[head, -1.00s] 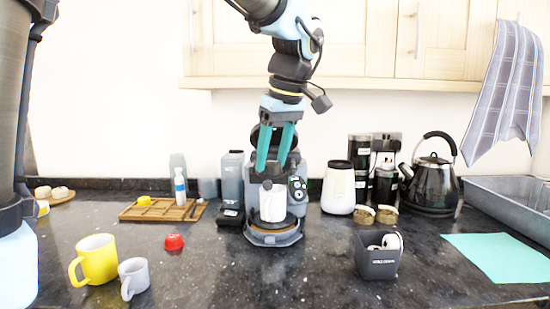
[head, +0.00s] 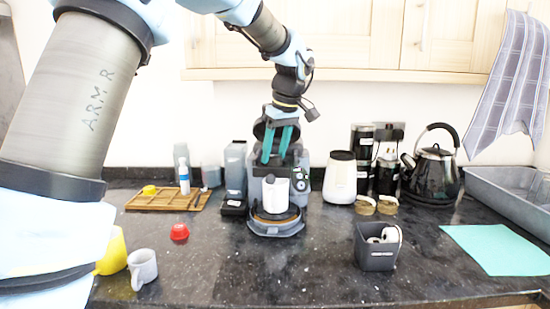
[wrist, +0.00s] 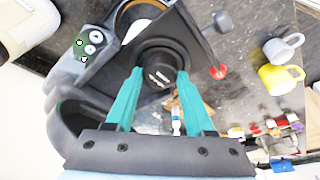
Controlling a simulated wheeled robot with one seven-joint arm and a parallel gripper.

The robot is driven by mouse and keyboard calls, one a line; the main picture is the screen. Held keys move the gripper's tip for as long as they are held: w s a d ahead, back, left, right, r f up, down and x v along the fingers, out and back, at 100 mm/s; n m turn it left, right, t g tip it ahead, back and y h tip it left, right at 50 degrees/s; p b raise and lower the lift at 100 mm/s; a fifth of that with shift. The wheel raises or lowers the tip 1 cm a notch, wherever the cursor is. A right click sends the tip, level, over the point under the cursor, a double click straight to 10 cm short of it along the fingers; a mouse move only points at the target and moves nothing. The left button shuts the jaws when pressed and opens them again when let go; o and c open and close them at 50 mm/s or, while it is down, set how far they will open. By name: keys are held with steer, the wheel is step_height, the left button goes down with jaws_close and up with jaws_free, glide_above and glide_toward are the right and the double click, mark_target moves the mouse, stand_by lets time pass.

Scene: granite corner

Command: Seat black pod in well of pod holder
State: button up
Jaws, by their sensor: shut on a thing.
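The black pod (wrist: 158,77), a dark round piece with white print, shows between my fingertips in the wrist view. My gripper (wrist: 156,74) is shut on it, teal fingers on either side. The black pod holder (wrist: 185,45) surrounds the pod in that view, with a dark ring just beyond it. I cannot tell whether the pod is in the well or just above it. In the head view my gripper (head: 274,160) points down at the top of the coffee machine (head: 302,165). The pod cannot be made out there.
A white cup (head: 275,196) stands on the machine's drip base. A red cup-like piece (head: 179,232), a grey mug (head: 143,267) and a wooden tray (head: 155,204) are left. A white canister (head: 339,178), black bin (head: 376,252) and kettle (head: 429,175) are right.

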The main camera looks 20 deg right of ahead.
steer(key=shift+f, duration=0.15)
steer(key=o, duration=1.3)
